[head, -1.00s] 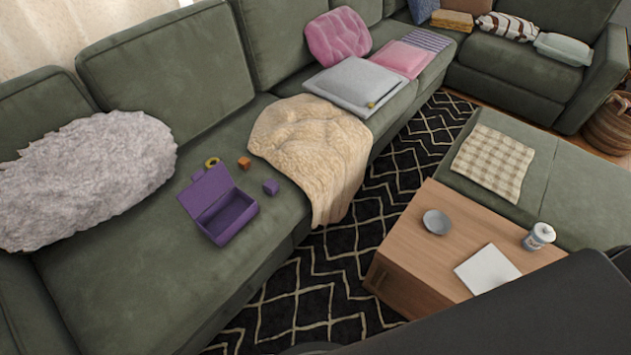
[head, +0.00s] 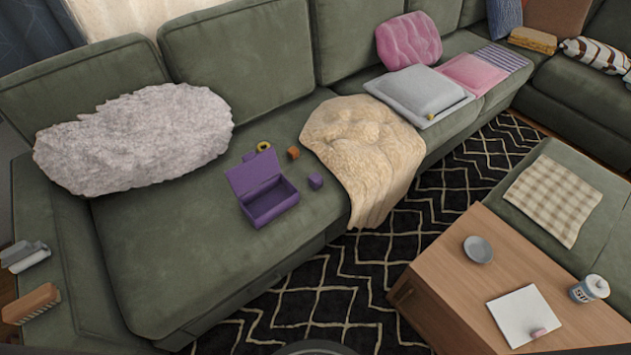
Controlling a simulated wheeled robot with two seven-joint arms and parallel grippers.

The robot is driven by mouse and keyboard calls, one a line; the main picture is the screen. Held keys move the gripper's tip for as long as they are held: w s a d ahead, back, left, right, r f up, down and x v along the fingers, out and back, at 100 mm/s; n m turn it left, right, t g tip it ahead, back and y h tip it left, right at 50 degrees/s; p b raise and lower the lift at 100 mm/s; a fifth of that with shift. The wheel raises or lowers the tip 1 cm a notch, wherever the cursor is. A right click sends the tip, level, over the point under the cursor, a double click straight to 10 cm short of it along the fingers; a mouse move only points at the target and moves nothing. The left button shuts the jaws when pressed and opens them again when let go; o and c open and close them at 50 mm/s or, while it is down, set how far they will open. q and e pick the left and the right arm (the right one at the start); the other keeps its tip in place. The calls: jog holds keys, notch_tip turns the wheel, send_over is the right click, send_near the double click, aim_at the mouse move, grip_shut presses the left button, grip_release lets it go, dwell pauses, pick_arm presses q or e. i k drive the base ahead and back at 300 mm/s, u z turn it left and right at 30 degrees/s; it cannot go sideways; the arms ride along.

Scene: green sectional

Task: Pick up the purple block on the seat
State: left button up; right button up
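A small purple block (head: 315,181) sits on the green sofa seat (head: 190,240), just right of an open purple box (head: 270,207) with its lid raised. A small orange-brown block (head: 293,153) and a yellow ring (head: 263,146) lie behind the box. The purple block is clear of the box and stands close to the edge of a cream blanket. Neither of my grippers shows in the head view.
A cream blanket (head: 350,135) drapes over the seat front. A fluffy grey cushion (head: 135,140) lies at left. A wooden table (head: 440,290) with a dish, white pad and jar stands at right. Patterned rug (head: 330,275) lies between. Brushes rest on the left armrest.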

aim_at(316, 180)
jog(key=u, duration=0.5)
jog(key=k, duration=1.15)
jog(key=z, duration=0.4)
jog(key=i, duration=1.45)
jog(key=u, duration=0.45)
